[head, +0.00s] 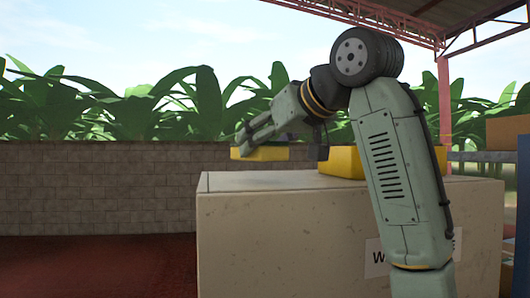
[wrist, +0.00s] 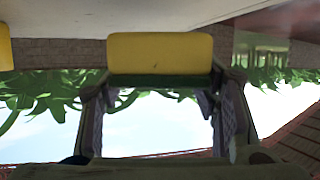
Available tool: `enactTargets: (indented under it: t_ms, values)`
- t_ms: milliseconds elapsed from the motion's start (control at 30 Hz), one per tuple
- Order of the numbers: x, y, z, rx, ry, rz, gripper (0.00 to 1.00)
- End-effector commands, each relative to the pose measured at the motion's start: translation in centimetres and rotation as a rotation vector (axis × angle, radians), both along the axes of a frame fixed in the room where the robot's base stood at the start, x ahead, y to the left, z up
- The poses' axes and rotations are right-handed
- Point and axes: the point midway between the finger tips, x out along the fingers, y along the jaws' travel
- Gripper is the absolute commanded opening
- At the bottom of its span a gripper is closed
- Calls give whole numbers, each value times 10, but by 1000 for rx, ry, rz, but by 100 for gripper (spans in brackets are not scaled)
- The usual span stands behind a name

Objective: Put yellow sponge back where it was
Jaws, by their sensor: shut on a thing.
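The yellow sponge (head: 262,154) is a flat block held in my gripper (head: 243,143) in the head view. It is above the left part of a large pale box (head: 260,235), with a gap seeming to show beneath it. In the wrist view the sponge (wrist: 160,52) spans the space between the two fingers of my gripper (wrist: 162,85), which are shut on it. The box top (wrist: 60,25) runs along the upper edge of that view.
Another yellow object (head: 340,162) rests on the box top at right, partly hidden by my arm. A yellow edge (wrist: 5,48) shows at the wrist view's left. A block wall (head: 100,190) and plants stand behind. Shelving with a brown carton (head: 507,132) is at far right.

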Motion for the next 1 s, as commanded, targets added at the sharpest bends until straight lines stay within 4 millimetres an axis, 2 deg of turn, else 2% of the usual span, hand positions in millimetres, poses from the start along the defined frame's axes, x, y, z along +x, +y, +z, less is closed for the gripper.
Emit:
enactTargets:
  t_ms: [300, 400, 533, 967, 1000]
  values:
    - [34, -1, -1, 1, 2, 1, 33]
    - [33, -2, -22, -2, 0, -1, 33]
    - [32, -1, -36, -2, 0, -1, 33]
    - [32, 0, -43, 0, 0, 1, 33]
    - [32, 0, -42, 0, 0, 1, 58]
